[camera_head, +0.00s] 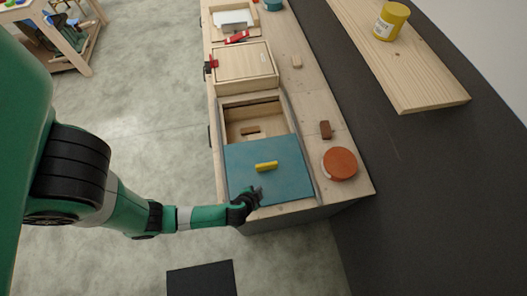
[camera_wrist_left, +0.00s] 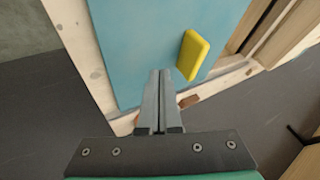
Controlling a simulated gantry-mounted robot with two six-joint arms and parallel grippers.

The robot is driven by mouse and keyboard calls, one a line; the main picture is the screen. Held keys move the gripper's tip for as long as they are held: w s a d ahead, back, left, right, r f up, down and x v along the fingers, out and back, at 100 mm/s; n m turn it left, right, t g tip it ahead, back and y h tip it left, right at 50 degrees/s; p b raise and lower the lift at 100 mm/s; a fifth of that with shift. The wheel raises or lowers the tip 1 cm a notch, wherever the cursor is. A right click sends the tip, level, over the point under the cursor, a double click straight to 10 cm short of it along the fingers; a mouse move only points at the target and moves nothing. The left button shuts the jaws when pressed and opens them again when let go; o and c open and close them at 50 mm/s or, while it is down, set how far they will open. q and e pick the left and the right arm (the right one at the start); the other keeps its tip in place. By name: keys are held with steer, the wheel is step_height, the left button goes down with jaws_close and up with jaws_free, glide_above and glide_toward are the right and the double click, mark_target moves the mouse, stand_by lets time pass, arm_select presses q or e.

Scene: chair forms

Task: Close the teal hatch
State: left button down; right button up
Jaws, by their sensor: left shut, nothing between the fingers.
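The teal hatch (camera_head: 283,185) is a flat square panel with a yellow handle (camera_head: 266,166) near its middle. It lies over the near part of a wooden compartment, and the far part of the opening (camera_head: 250,118) is uncovered. In the left wrist view the teal panel (camera_wrist_left: 140,45) and yellow handle (camera_wrist_left: 193,55) show just ahead of the fingers. My left gripper (camera_head: 259,192) is shut and empty, over the hatch's near edge, on the near side of the handle. I cannot tell whether it touches the panel. My right gripper is in neither view.
A round orange-brown disc (camera_head: 340,163) and a small brown block (camera_head: 325,129) lie on the bench right of the hatch. A closed wooden box lid (camera_head: 245,62) is beyond the opening. A yellow jar (camera_head: 390,21) stands on a wooden shelf (camera_head: 420,75) at right.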

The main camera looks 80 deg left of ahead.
arm_select(q)
steer(key=r, duration=0.1)
steer(key=b, duration=0.9)
glide_toward(266, 172)
steer(key=d+f, duration=0.1)
steer(key=f, duration=0.1)
steer(key=w+d+f, duration=0.1)
steer(key=shift+w+d+f, duration=0.15)
steer(key=shift+d+f, duration=0.15)
steer(key=shift+f, duration=0.1)
steer(key=shift+w+a+f+p, duration=0.15)
steer(key=shift+w+a+p, duration=0.05)
steer(key=shift+a, duration=0.6)
steer(key=shift+w+a+f+p, duration=0.1)
steer(key=shift+w+a+p, duration=0.1)
steer(key=shift+a, duration=0.65)
steer(key=shift+w+a+f+p, duration=0.15)
steer(key=shift+w+a, duration=0.05)
steer(key=shift+a, duration=0.6)
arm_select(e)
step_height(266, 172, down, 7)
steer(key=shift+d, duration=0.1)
